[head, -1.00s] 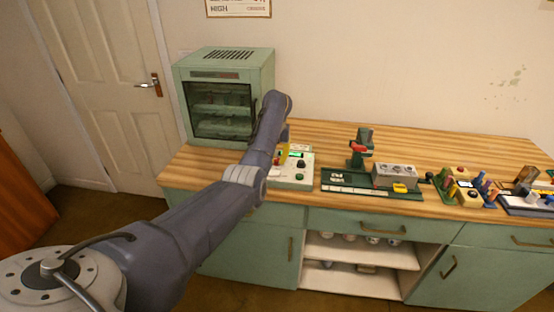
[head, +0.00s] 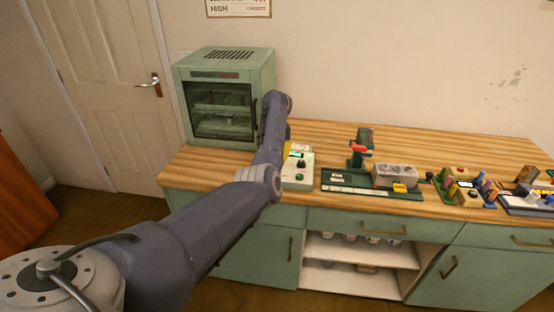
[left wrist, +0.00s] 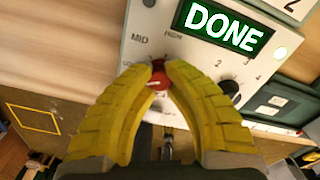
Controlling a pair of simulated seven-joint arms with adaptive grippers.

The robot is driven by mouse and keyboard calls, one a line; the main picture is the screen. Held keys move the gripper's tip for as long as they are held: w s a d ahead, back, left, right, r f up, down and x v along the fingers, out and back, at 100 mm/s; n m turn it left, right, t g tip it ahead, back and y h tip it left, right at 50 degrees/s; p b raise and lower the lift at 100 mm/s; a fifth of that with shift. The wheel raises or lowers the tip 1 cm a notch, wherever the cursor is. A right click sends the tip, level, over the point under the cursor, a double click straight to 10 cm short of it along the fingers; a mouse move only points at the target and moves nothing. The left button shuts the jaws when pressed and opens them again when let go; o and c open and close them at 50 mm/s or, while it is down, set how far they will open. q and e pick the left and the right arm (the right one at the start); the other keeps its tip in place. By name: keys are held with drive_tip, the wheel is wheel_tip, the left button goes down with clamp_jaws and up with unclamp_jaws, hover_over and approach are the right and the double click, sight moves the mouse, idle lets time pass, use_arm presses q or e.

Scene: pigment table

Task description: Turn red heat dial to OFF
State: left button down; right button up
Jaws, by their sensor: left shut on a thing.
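The red heat dial (left wrist: 158,76) shows in the left wrist view on a pale control panel (left wrist: 140,40), with the words MID and HIGH beside it. My left gripper (left wrist: 160,70) is shut on the dial, its two yellow fingers touching it from both sides. The fingers hide part of the dial and its lower markings, so its exact setting cannot be read. In the head view the control box (head: 298,172) is partly behind my left arm, and the dial is hidden there. My right gripper is not in view.
A green display (left wrist: 223,25) reads DONE. A black knob (left wrist: 229,88) sits right of the fingers. A green oven (head: 225,98) stands behind the box on the left. A dark green tray (head: 345,183) with a grey block lies to the right.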

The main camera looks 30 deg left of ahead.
use_arm(q)
drive_tip(key=shift+n, duration=2.2)
drive_tip(key=c, duration=1.2)
unclamp_jaws()
drive_tip(key=shift+o, duration=0.2)
wheel_tip(320, 180, up, 12)
